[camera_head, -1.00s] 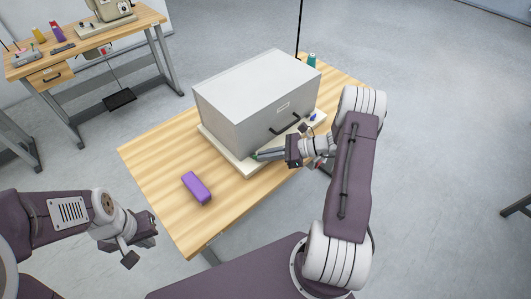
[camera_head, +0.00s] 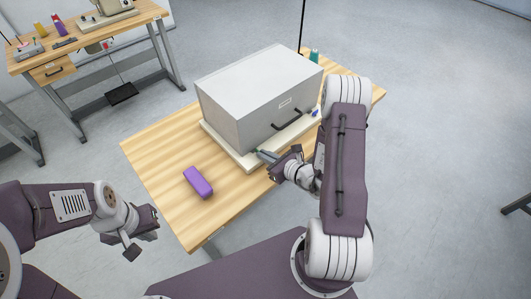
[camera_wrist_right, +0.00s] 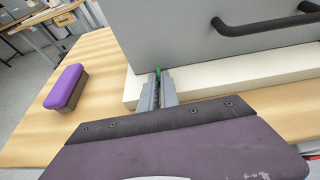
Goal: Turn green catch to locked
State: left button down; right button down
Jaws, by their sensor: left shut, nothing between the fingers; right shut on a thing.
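The green catch (camera_wrist_right: 158,72) sits on the front of the cream base, below the grey box. Only its top shows in the right wrist view. My right gripper (camera_wrist_right: 158,85) is shut on the green catch, its two grey fingers on either side of it. In the head view my right gripper (camera_head: 267,156) reaches the front edge of the base from the right, and the catch is mostly hidden there. The grey box (camera_head: 250,85) has a black handle on its front. My left gripper (camera_head: 143,235) is shut and empty, off the table at lower left.
A purple block (camera_head: 198,182) lies on the wooden table (camera_head: 160,160), left of the right gripper; it also shows in the right wrist view (camera_wrist_right: 66,88). A blue part (camera_head: 315,112) is at the base's right end. A teal spool (camera_head: 314,57) stands behind the box.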

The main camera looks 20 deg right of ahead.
dwell(0.3)
jog(key=shift+m+h, duration=0.3)
jog(key=c, duration=1.6)
grip_release()
jog(key=shift+a, duration=0.1)
jog(key=p+v, duration=0.4)
jog(key=p, duration=0.1)
jog(key=shift+r+p, duration=0.35)
jog(key=shift+r, duration=0.15)
jog(key=p+v, duration=0.1)
jog(key=v, duration=0.1)
jog(key=p+v, duration=0.1)
jog(key=v, duration=0.1)
jog(key=shift+s+f+p, duration=0.1)
jog(key=shift+f+p, duration=0.2)
jog(key=shift+s, duration=0.35)
